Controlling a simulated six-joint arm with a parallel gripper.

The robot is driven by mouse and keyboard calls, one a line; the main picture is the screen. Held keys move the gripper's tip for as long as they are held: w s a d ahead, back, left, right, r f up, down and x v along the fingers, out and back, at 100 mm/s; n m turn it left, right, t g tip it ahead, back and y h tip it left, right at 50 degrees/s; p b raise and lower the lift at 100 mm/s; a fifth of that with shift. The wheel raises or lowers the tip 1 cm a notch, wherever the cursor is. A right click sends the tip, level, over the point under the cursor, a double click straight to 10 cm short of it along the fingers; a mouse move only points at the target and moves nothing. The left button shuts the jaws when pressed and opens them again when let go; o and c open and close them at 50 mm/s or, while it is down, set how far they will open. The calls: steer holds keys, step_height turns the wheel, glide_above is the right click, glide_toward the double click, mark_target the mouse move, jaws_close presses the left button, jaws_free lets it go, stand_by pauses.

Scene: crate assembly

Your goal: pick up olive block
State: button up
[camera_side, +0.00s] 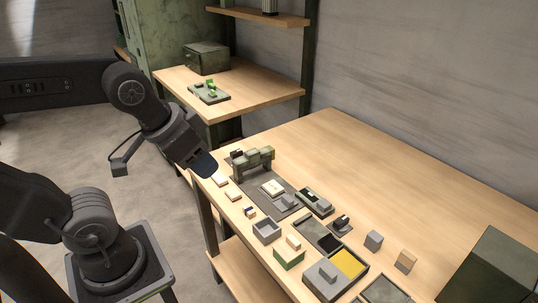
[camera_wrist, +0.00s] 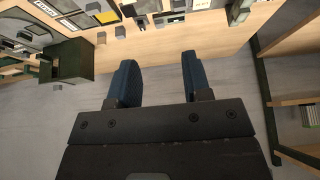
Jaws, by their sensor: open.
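My gripper (camera_side: 204,166) hangs over the left edge of the work table in the side view, apart from the parts on it. In the wrist view my gripper (camera_wrist: 158,60) has its two blue fingers spread, with nothing between them. A green-sided block with a pale top (camera_side: 289,256) sits near the table's front edge in the side view. It may be the olive block, but I cannot tell for sure. An olive-green raised fixture (camera_side: 253,160) stands near my gripper at the table's left end.
A dark mat (camera_side: 262,203) bears several small parts. A grey open box (camera_side: 266,231) and a tray with a yellow compartment (camera_side: 347,264) stand nearer the front. A large dark green box (camera_side: 495,268) fills the lower right. The table's back half is clear.

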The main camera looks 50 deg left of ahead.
steer(key=shift+c, duration=0.3)
steer(key=w+a+r+n+g+y, duration=0.1)
steer(key=w+a+r+n, duration=0.1)
steer(key=w, duration=0.4)
steer(key=w+a+r+n, duration=0.1)
steer(key=w+a+n, duration=0.15)
steer(key=w, duration=0.25)
steer(key=n+g+y, duration=0.3)
steer(key=n+g, duration=0.2)
steer(key=n, duration=0.9)
glide_above(270, 148)
steer(key=d, duration=0.3)
steer(key=shift+m, duration=0.25)
steer(key=f, duration=2.5)
steer(key=shift+s+a, duration=0.15)
steer(key=shift+a, duration=0.1)
steer(key=shift+y, duration=0.3)
steer(key=shift+x, duration=2.95)
steer(key=shift+w+a, duration=0.1)
steer(key=shift+w, duration=0.1)
steer(key=shift+c, duration=0.2)
